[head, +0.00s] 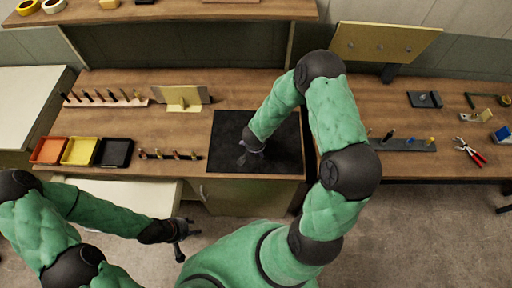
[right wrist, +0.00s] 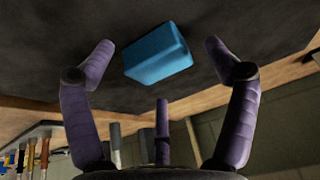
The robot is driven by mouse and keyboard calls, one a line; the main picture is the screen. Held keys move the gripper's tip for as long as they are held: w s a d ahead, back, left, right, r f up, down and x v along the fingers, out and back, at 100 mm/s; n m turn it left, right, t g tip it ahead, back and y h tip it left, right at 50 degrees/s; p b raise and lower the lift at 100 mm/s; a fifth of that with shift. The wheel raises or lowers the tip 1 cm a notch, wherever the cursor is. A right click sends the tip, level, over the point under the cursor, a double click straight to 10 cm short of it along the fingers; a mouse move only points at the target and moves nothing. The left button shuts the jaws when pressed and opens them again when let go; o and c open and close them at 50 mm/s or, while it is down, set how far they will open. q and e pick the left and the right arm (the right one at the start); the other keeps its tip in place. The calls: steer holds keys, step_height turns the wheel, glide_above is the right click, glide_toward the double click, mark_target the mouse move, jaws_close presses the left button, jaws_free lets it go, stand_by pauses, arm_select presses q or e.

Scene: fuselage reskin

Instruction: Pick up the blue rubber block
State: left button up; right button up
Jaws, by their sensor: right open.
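The blue rubber block (right wrist: 157,54) lies on the dark mat (right wrist: 60,40) in the right wrist view. My right gripper (right wrist: 160,62) is open around the view of the block, with a purple finger to either side and a third finger below it. The fingers look apart from the block. In the head view, my right gripper (head: 250,146) is over the black mat (head: 228,128), and the block is hidden there. My left gripper (head: 183,236) is empty in front of the bench, its fingers spread.
Orange, yellow and black trays (head: 82,152) stand at the left of the bench. A tool row (head: 172,155) sits just left of the mat, and a yellow panel on a stand (head: 182,96) is behind it. Pliers (head: 470,151) lie on the right bench.

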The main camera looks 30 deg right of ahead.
steer(key=shift+w+d+f, duration=0.1)
steer(key=shift+f, duration=0.3)
steer(key=c, duration=1.4)
steer(key=shift+o, duration=0.2)
steer(key=shift+r, duration=0.15)
